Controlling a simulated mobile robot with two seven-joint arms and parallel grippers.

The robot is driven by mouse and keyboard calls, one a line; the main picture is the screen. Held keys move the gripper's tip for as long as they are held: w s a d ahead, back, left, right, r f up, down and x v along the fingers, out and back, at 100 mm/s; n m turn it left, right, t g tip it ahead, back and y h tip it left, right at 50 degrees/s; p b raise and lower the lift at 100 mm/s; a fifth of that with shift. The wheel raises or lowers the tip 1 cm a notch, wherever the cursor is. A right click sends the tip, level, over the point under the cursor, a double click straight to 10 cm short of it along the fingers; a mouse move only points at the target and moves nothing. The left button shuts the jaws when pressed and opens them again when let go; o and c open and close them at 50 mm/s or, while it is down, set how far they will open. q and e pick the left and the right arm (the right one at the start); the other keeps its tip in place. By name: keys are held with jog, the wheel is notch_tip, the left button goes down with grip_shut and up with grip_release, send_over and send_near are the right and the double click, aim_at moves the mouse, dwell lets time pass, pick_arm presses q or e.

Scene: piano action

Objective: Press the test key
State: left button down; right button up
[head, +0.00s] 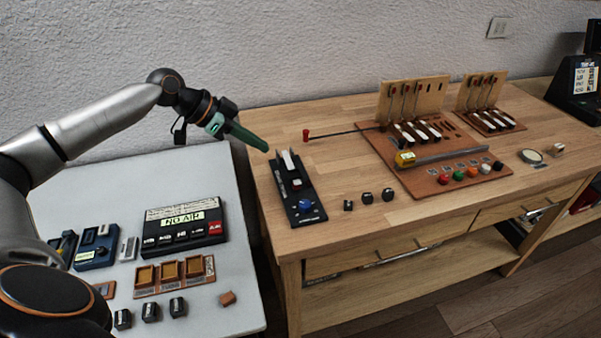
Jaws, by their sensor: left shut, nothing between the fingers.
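A narrow black device (311,190) lies on the wooden workbench near its left end. A pale white key (287,160) tilts up at its far end, and a blue knob (305,206) sits at its near end. I take the pale key for the test key, though its label is too small to read. My left gripper (266,149) has green fingers, which are shut and empty. In the picture its tips are just up and left of the pale key; a gap shows between them. My right gripper is out of view.
A wooden action board (430,185) with hammers, white keys and coloured buttons stands right of the device. A thin rod (345,132) with a red end and several black knobs (367,198) lie between. A grey table (245,290) at left holds a "NO AIR" panel (150,243).

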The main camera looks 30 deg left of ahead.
aim_at(291, 167)
pick_arm(q)
jog(key=shift+s+a, duration=0.1)
jog(key=p+x, duration=0.1)
jog(key=x, duration=0.9)
jog(key=shift+d+p, duration=0.2)
jog(key=shift+p, duration=0.15)
notch_tip(291, 167, down, 3)
jog(key=shift+a+r, duration=0.1)
jog(key=shift+a, duration=0.05)
jog(key=shift+f, duration=0.65)
